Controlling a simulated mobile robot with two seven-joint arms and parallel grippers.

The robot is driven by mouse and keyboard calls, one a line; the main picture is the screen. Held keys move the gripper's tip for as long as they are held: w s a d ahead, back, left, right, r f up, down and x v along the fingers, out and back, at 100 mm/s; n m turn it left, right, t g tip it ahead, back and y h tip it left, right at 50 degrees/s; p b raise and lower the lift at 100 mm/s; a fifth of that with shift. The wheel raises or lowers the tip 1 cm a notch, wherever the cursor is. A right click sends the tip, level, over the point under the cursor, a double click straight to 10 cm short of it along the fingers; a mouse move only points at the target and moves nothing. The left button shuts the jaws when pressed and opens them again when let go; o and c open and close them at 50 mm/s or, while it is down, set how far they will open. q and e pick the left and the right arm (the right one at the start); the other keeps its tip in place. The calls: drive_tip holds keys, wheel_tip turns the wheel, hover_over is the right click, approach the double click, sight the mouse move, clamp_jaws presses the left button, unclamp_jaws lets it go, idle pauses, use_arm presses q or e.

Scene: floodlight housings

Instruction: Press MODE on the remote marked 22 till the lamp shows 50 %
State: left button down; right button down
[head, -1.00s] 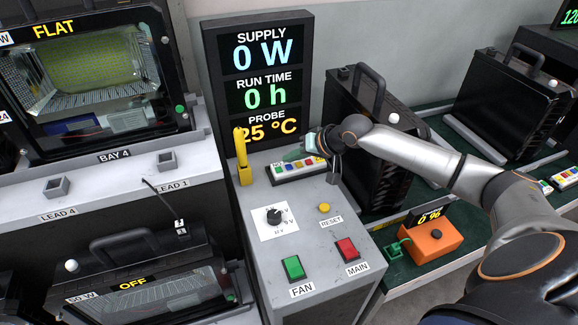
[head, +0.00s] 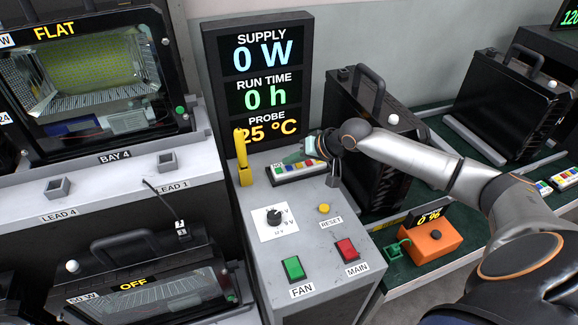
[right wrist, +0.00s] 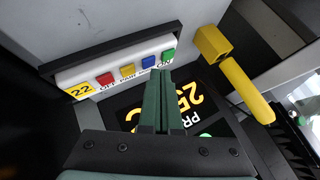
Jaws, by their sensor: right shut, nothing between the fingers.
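The remote marked 22 (right wrist: 80,90) is a white bar with red, yellow, blue and green buttons in the right wrist view. It lies on the grey console top in the head view (head: 286,178). Its lettering is partly hidden by my fingers; the blue button (right wrist: 150,60) stands beside the green one. My right gripper (right wrist: 164,74) is shut and empty, its tips at the remote's edge below the blue and green buttons; contact cannot be told. It also shows in the head view (head: 292,156). One floodlight (head: 95,70) reads FLAT; another (head: 140,290) reads OFF. My left gripper is out of view.
A yellow probe-like handle (head: 243,160) stands left of the remote. The console has a knob (head: 274,216), RESET, FAN and MAIN buttons, and a supply display (head: 262,85). A black housing (head: 365,90) and an orange box (head: 432,240) are at right.

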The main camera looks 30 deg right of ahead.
sight(292, 171)
drive_tip(key=shift+f, duration=0.5)
idle(0.8)
drive_tip(key=shift+r, duration=0.1)
drive_tip(key=shift+r+p, duration=0.7)
drive_tip(key=shift+p, duration=0.45)
wheel_tip(292, 171, up, 3)
drive_tip(key=p, duration=0.3)
drive_tip(key=shift+r, duration=1)
